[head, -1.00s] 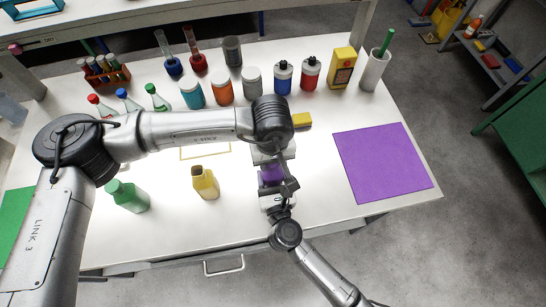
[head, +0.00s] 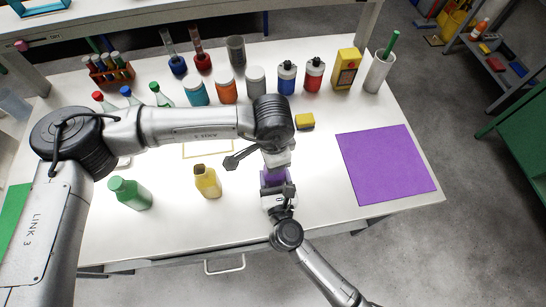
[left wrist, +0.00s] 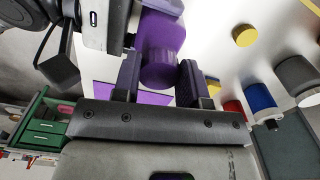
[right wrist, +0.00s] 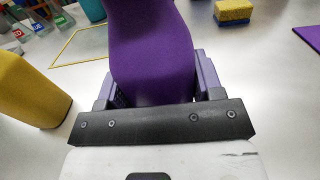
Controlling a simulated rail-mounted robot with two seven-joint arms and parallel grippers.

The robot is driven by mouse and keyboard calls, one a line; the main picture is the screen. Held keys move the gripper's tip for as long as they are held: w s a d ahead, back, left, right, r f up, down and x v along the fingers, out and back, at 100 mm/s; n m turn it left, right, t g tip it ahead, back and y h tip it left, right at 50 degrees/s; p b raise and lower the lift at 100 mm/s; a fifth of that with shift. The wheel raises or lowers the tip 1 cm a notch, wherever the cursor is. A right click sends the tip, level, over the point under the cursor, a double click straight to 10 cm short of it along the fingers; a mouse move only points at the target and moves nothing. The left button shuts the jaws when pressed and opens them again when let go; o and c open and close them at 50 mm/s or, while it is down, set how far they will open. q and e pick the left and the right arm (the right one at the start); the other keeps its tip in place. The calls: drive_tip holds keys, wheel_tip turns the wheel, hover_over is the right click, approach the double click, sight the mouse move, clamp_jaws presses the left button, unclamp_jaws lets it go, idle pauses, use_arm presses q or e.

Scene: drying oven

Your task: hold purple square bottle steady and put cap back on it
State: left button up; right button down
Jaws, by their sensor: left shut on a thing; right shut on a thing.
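The purple square bottle (head: 274,178) stands near the front of the white table, partly hidden by my arms. My right gripper (right wrist: 153,95) is shut on the bottle body (right wrist: 150,60) from the front. The bottle's top is cut off in the right wrist view. My left gripper (head: 275,160) is above the bottle, reaching down over it. In the left wrist view the left gripper (left wrist: 158,85) is shut on the round purple cap (left wrist: 160,68), which lines up with the purple bottle body (left wrist: 163,30). I cannot tell whether the cap is fully seated.
A yellow bottle (head: 207,182) and a green bottle (head: 130,193) stand to the left. A yellow sponge (head: 305,121) lies behind, and a purple mat (head: 386,163) lies to the right. Several bottles and a tube rack (head: 110,70) line the back.

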use_arm(q)
drive_tip(key=o, duration=0.9)
drive_tip(key=shift+r, duration=2.25)
drive_tip(key=shift+c, duration=0.3)
